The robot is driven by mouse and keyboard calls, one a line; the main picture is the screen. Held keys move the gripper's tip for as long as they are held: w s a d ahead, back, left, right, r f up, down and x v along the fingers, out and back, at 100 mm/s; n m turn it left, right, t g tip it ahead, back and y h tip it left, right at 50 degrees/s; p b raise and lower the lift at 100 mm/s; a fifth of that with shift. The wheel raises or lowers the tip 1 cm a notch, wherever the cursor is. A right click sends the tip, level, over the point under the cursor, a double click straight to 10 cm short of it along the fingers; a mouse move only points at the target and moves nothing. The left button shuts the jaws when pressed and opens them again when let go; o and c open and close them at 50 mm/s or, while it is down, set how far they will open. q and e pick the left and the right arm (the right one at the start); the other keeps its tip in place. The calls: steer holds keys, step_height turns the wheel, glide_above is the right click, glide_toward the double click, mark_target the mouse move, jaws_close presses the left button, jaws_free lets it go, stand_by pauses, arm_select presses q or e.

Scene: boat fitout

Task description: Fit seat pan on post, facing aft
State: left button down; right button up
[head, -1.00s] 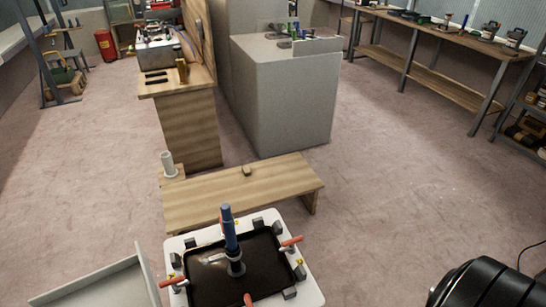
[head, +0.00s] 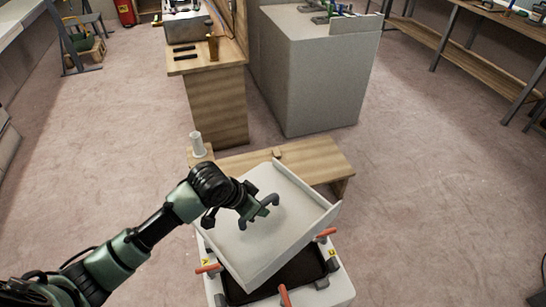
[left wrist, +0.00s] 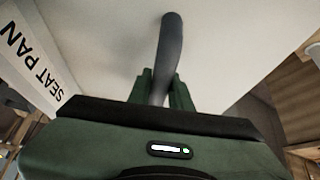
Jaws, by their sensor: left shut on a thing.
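The seat pan (head: 290,215) is a pale, shallow tray with raised rims. It lies turned at an angle over the white base (head: 340,285), hiding much of it. The post is hidden under the pan, so I cannot tell whether they touch. My left gripper (head: 257,205) is above the pan, shut on its curved grey handle (head: 271,199). In the left wrist view the handle (left wrist: 170,50) runs between the green fingers (left wrist: 162,90), and the pan's label (left wrist: 38,70) reads "SEAT PAN". My right gripper is not in view.
Orange-handled clamps (head: 326,232) stand around the base's dark recess (head: 300,268). A low wooden bench (head: 325,160) with a pale cylinder (head: 197,144) stands just behind. A wooden cabinet (head: 217,105) and a grey block (head: 320,85) stand farther back. Floor is open at both sides.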

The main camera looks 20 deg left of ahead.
mark_target(269, 191)
arm_select(q)
steer(key=w+r+m+p, duration=0.1)
steer(key=w+r, duration=0.1)
steer(key=w+r+m+g+h+p, duration=0.1)
steer(key=w+r+m, duration=0.1)
steer(key=w, duration=0.1)
steer(key=w+r+m+p, duration=0.1)
steer(key=w+r+p, duration=0.1)
steer(key=w, duration=0.1)
steer(key=shift+w+d+g+h, duration=0.25)
steer(key=shift+g+h, duration=0.05)
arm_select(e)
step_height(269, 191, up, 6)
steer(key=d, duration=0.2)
arm_select(q)
steer(key=shift+w+a+f+m+b, duration=0.1)
steer(key=shift+w+f+m+b, duration=0.2)
steer(key=shift+f+b, duration=1.3)
steer(key=shift+f, duration=0.05)
steer(key=shift+f+b, duration=0.55)
steer(key=shift+b, duration=0.05)
steer(key=shift+f+b, duration=1.6)
steer(key=shift+f, duration=1.2)
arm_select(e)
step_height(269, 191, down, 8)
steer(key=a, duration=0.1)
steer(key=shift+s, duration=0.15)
